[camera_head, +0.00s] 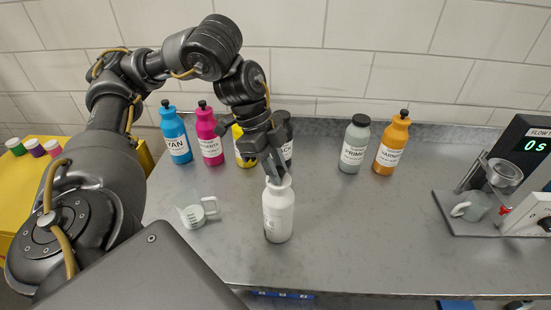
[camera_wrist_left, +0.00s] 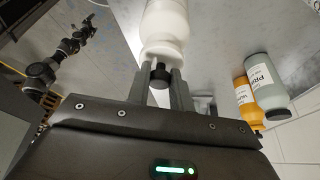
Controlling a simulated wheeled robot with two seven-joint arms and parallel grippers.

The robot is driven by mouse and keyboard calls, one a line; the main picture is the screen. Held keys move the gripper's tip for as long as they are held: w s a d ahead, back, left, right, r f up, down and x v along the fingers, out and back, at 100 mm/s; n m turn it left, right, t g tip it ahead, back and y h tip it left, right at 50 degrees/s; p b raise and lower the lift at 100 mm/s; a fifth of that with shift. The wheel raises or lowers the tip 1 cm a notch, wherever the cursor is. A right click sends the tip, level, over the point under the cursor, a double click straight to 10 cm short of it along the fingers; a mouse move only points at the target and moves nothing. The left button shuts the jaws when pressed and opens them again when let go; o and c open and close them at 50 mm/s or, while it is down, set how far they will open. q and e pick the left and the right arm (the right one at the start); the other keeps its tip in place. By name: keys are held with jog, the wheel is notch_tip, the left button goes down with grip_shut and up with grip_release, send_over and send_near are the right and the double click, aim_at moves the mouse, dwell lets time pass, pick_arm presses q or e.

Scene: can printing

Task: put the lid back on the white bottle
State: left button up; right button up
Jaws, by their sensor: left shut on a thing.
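The white bottle (camera_head: 279,215) stands upright on the grey table with its mouth open at the top; it also shows in the left wrist view (camera_wrist_left: 165,28). My left gripper (camera_head: 274,177) is directly above the bottle mouth, pointing down. In the left wrist view my left gripper (camera_wrist_left: 161,82) is shut on the small black lid (camera_wrist_left: 160,74), between its fingertips. The lid is close to the bottle's neck; I cannot tell whether they touch. In the head view the fingers hide the lid. A dark arm, seemingly my right one, shows small at upper left in the wrist view.
Cyan (camera_head: 176,137), magenta (camera_head: 209,138), yellow (camera_head: 243,150) and black (camera_head: 288,145) bottles stand behind. Primer (camera_head: 354,148) and orange (camera_head: 391,147) bottles stand right of them. A measuring cup (camera_head: 193,214) is left of the white bottle. A flow-cup stand (camera_head: 480,215) is far right.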

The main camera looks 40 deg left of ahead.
pick_arm(q)
jog(key=o, duration=1.5)
jog(key=shift+r, duration=0.15)
notch_tip(320, 180, up, 7)
jog(key=p, duration=0.7)
jog(key=shift+p, duration=0.4)
grip_shut()
jog(key=shift+f, duration=0.25)
dwell(0.6)
